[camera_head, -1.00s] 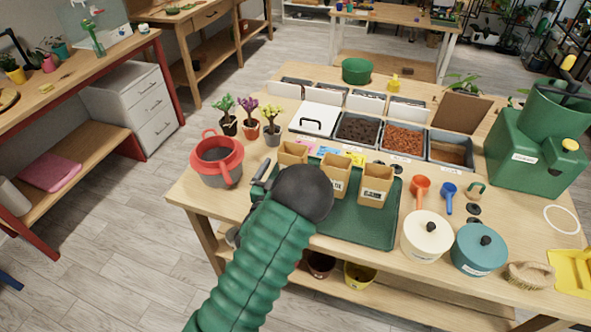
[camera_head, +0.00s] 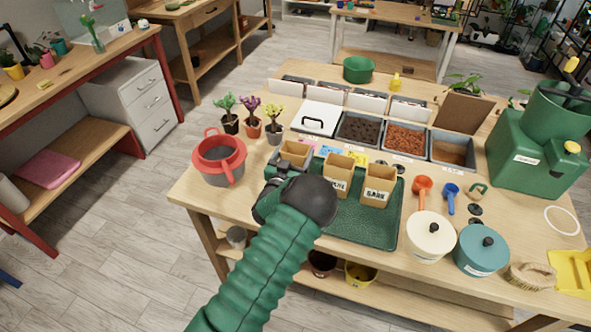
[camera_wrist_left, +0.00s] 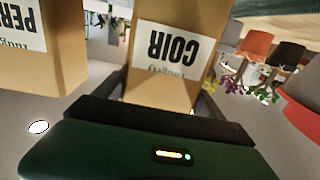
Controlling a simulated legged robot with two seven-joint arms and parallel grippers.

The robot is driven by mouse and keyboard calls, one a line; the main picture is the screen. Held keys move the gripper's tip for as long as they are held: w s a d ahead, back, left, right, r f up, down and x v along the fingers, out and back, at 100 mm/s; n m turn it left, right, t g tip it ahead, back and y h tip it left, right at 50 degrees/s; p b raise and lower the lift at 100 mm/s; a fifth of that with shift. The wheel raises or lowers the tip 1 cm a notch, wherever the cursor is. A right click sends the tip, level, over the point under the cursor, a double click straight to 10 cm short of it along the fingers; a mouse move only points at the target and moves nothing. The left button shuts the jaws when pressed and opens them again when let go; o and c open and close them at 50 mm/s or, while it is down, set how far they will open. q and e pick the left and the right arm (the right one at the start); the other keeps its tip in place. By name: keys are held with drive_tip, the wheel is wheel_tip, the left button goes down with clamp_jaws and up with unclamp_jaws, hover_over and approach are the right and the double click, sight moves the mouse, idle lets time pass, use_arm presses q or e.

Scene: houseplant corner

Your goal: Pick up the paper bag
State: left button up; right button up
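Three open-topped brown paper bags stand in a row on a dark green tray (camera_head: 362,222). The leftmost bag (camera_head: 296,152) is labelled COIR in the left wrist view (camera_wrist_left: 175,75), where it appears upside down. The middle bag (camera_head: 338,174) is the partly visible one at left in the wrist view (camera_wrist_left: 45,50). The right bag (camera_head: 378,186) is labelled BARK. My left gripper (camera_head: 285,170) is at the near side of the COIR bag, with one finger at each side of it. The fingers look open; contact is not clear. My right gripper is not in view.
A red-and-grey pot (camera_head: 217,160) stands left of my gripper, with small potted flowers (camera_head: 252,123) behind it. Soil bins (camera_head: 358,128) line the back. The tray's front is clear.

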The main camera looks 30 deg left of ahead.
use_arm(q)
drive_tip(key=c, duration=0.5)
drive_tip(key=shift+d, duration=0.2)
drive_tip(key=c, duration=0.7)
drive_tip(key=shift+a, duration=0.1)
drive_tip(key=shift+c, duration=0.2)
